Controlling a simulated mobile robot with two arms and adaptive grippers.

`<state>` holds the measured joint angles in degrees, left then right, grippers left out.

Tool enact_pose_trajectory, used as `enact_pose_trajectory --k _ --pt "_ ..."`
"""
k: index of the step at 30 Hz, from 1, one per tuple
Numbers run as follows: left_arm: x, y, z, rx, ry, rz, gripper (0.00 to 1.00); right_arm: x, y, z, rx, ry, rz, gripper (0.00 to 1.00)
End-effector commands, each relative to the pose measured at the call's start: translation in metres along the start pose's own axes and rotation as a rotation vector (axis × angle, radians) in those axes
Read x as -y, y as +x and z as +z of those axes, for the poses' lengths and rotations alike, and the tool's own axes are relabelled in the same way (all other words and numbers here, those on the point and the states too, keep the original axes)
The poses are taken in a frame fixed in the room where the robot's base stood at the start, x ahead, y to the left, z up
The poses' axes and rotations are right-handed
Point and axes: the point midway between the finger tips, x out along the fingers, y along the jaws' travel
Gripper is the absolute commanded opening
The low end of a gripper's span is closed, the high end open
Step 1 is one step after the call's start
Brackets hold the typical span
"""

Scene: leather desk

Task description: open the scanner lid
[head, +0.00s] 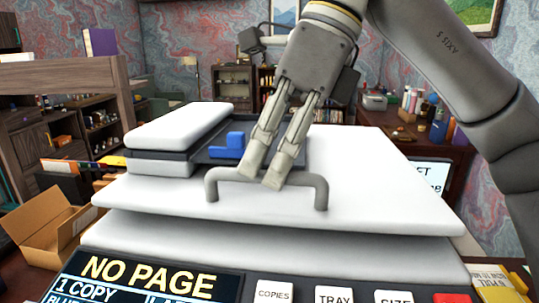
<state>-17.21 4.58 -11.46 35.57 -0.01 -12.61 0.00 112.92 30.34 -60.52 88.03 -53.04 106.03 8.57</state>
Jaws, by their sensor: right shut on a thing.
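The scanner lid (375,195) is a wide white slab over the white scanner body (340,262). A shadowed gap shows between the two along the front; I cannot tell whether the lid is lifted. A grey bar handle (314,187) stands on the lid near its front edge. My right gripper (270,172) reaches down from above with its fingers at the middle of the handle bar, shut on it. The fingers hide part of the bar. My left gripper is not in view.
A white-topped feeder unit (180,127) with a dark tray and blue piece (233,146) sits on the lid at the left. A control panel (145,280) reading "NO PAGE" and several buttons line the front. An open cardboard box (50,225) stands at the left.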

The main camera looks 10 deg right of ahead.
Motion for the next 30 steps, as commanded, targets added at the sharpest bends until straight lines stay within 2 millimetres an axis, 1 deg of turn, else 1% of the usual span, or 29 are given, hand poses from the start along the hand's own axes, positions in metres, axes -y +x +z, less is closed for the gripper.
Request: enact_pose_trajectory --k 1,5,9,15,17,24,30 --pt "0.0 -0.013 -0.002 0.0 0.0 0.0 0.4 -0.002 -0.011 0.005 0.0 0.006 0.014 0.0" --pt "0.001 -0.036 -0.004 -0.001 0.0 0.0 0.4 -0.002 -0.031 0.013 0.0 0.024 0.056 0.0" --pt "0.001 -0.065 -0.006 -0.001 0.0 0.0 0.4 -0.001 -0.054 0.023 0.0 0.047 0.114 0.0" --pt "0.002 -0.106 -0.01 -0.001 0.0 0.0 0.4 0.005 -0.088 0.037 0.001 0.085 0.2 0.0" --pt "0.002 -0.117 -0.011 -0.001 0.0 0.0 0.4 0.006 -0.098 0.041 0.001 0.083 0.2 0.0" --pt "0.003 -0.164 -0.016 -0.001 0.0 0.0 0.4 0.019 -0.137 0.057 0.001 0.084 0.197 0.0" --pt "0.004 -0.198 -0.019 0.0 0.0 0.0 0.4 0.032 -0.164 0.068 0.001 0.086 0.196 0.0"
